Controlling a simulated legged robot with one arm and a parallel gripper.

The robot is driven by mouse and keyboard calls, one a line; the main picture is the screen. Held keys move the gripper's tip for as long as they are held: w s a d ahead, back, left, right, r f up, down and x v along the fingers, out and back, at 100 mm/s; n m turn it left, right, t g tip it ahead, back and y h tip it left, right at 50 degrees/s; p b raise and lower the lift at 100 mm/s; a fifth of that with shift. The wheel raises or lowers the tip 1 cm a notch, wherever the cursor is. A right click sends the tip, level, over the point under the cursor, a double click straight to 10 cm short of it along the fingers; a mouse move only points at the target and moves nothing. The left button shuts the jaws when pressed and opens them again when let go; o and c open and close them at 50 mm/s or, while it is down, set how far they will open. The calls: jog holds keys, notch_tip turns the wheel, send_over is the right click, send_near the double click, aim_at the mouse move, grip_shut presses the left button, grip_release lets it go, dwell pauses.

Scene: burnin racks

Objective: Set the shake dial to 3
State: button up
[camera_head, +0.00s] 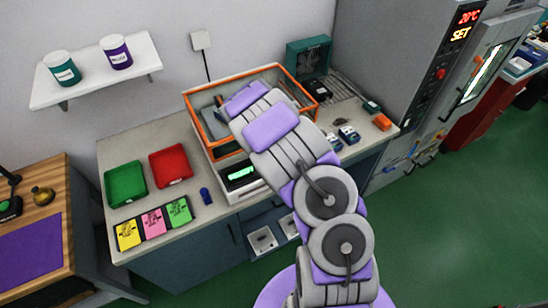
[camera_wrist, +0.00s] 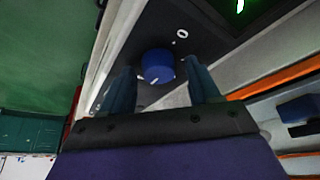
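The shake dial (camera_wrist: 157,66) is a round blue knob on a dark panel in the wrist view, with a short white pointer mark toward its lower side. A white "0" (camera_wrist: 181,33) is printed on the panel at its upper right; other numbers are not readable. My gripper (camera_wrist: 161,76) is open, its two teal fingers on either side of the dial, with a narrow gap showing on each side. The orange-framed shaker (camera_head: 206,141) with a green-lit display (camera_head: 242,174) stands on the bench in the head view. There my arm hides the gripper and the dial.
Left on the bench (camera_head: 143,215) are a green bin (camera_head: 126,184), a red bin (camera_head: 170,165), coloured cards (camera_head: 152,222) and a small blue object (camera_head: 206,195). A tall grey oven (camera_head: 400,60) stands at right. Green floor is free at right.

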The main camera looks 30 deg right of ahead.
jog(key=v, duration=1.7)
jog(key=shift+a+r+p, duration=0.15)
jog(key=shift+a+p, duration=0.05)
jog(key=shift+p, duration=0.25)
jog(key=s+a+r+n+g+y+b, duration=0.1)
jog(key=s+a+r+n+b, duration=0.1)
jog(key=s, duration=1)
jog(key=s+a+r+n+g+y+b, duration=0.1)
jog(key=s+a+r+n, duration=0.3)
jog(key=s, duration=0.8)
jog(key=s+a+r+n+g+y+b, duration=0.1)
jog(key=s+a, duration=0.4)
jog(key=s, duration=0.7)
notch_tip(320, 180, up, 3)
jog(key=shift+f+n+g+b, duration=0.1)
jog(key=shift+n+g+b, duration=0.8)
jog(key=shift+g, duration=0.1)
